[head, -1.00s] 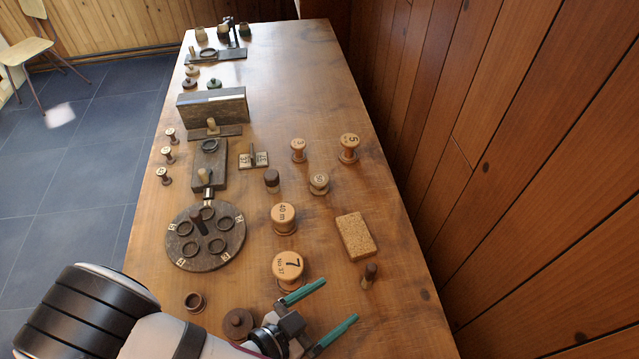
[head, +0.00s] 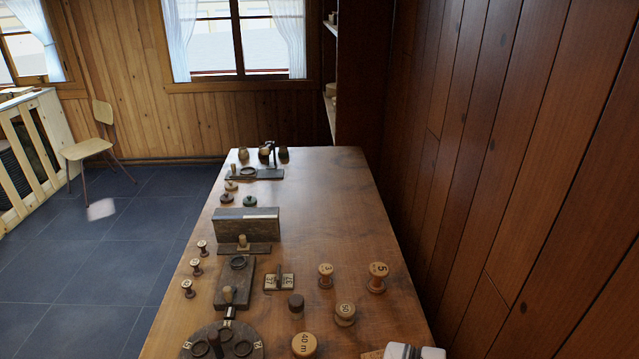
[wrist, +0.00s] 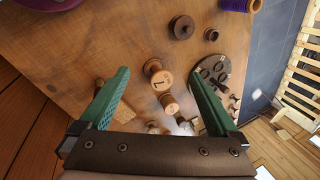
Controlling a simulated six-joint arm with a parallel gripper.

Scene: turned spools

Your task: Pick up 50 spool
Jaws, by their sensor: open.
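The 50 spool (head: 345,314) is a pale wooden spool with "50" on its top. It stands upright on the table in the head view, right of a dark-topped peg (head: 296,304) and below the spools marked 3 (head: 325,275) and 5 (head: 377,277). The 40 m spool (head: 304,345) is cut by the bottom edge. In the wrist view my gripper (wrist: 158,75) is open and empty, its two green fingers apart. A spool marked 7 (wrist: 157,72) shows between the fingers, with another spool (wrist: 169,104) beyond it. I cannot pick out the 50 spool there.
A round dark rack (head: 222,345) and small spools (head: 196,266) line the table's left side. The wood wall (head: 530,200) borders the right. The table's far right is clear.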

